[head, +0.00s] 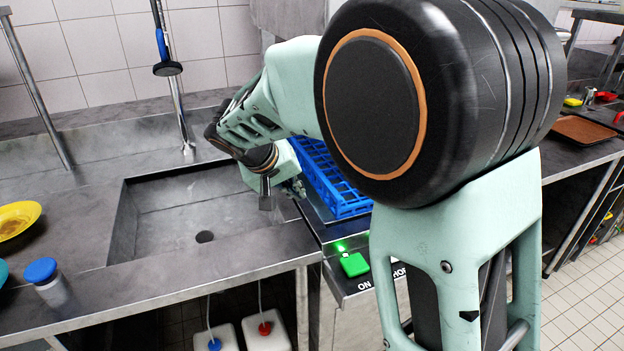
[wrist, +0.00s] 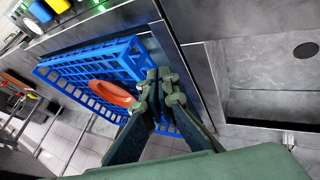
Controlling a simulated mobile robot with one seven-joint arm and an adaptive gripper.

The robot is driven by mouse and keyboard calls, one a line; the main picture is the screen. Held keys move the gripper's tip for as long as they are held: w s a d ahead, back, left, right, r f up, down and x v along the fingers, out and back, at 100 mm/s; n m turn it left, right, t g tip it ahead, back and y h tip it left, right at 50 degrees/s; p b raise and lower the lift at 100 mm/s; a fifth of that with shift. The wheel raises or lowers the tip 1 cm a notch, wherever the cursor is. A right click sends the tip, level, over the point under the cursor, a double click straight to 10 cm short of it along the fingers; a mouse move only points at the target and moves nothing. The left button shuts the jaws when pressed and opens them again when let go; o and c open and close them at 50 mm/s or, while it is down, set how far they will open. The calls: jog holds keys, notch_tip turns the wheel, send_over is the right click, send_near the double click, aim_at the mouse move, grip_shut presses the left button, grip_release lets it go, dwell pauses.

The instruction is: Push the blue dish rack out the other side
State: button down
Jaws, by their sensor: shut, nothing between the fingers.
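The blue dish rack (head: 335,190) stands on the metal surface just right of the sink, its right part hidden behind my arm in the head view. The wrist view shows its open lattice (wrist: 95,62) with an orange-red dish (wrist: 112,93) in it. My gripper (head: 294,188) is at the rack's sink-side edge. In the wrist view the gripper's fingers (wrist: 163,88) are together and empty, overlapping that edge of the rack. I cannot tell whether they touch it.
The empty sink basin (head: 205,205) lies left of the rack, with a hanging sprayer (head: 166,68) above. A lit green switch (head: 354,264) is on the front ledge. A blue-capped jar (head: 42,272) and yellow plate (head: 17,218) stand at left. A brown tray (head: 582,130) lies far right.

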send_near(330, 206)
jog(key=f, duration=0.1)
jog(key=a+f, duration=0.1)
jog(key=w+a+f, duration=0.1)
jog(key=f, duration=0.1)
jog(key=shift+f, duration=0.1)
jog(key=d, duration=0.1)
jog(key=w+d+p, duration=0.1)
jog(key=d, duration=0.1)
jog(key=shift+r, duration=0.2)
jog(key=shift+w+d+f, duration=0.1)
jog(key=shift+w+d, duration=0.05)
jog(key=shift+d, duration=0.1)
jog(key=shift+d, duration=0.15)
